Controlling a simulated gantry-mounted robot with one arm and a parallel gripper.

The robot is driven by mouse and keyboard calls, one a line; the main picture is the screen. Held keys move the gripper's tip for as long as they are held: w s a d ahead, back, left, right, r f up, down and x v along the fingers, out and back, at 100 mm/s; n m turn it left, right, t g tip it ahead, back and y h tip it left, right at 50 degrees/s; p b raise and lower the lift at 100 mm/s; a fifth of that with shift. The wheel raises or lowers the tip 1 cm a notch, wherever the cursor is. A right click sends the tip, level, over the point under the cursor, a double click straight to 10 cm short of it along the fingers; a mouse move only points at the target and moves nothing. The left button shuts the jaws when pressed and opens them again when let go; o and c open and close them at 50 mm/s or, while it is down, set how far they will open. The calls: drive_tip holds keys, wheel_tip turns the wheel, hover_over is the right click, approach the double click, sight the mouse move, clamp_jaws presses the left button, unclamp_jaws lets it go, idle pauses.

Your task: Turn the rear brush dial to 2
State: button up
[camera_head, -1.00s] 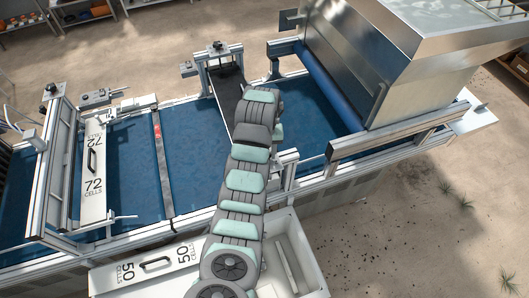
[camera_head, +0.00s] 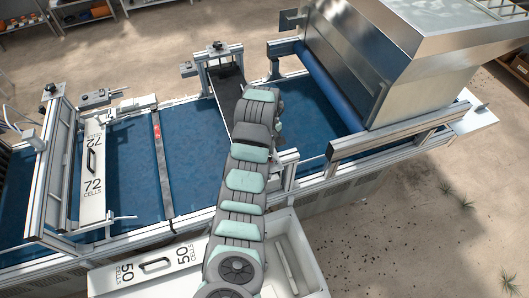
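My arm, in grey and pale green segments, reaches up from the bottom of the head view and bends down over the blue belt. My gripper is hidden behind the arm's far end, so its fingers do not show. A black brush strip (camera_head: 228,92) in a metal frame spans the belt just left of the arm's end. A small dark knob (camera_head: 217,45) sits on top of this frame's far end. Another dark knob (camera_head: 50,88) tops the left frame. No dial numbers are readable, and I cannot tell which knob is the rear brush dial.
A steel hopper (camera_head: 345,60) stands over the belt (camera_head: 190,150) at right. A white 72-cell plate (camera_head: 94,170) lies across the belt at left. A 50-cell plate (camera_head: 150,277) and a white bin (camera_head: 306,262) are at the front. Sandy floor is open at right.

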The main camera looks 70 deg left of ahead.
drive_tip(key=shift+f+n, duration=0.1)
drive_tip(key=shift+n, duration=0.2)
drive_tip(key=o, duration=1.4)
drive_tip(key=shift+r+p, duration=2.1)
drive_tip(key=shift+r, duration=3.35)
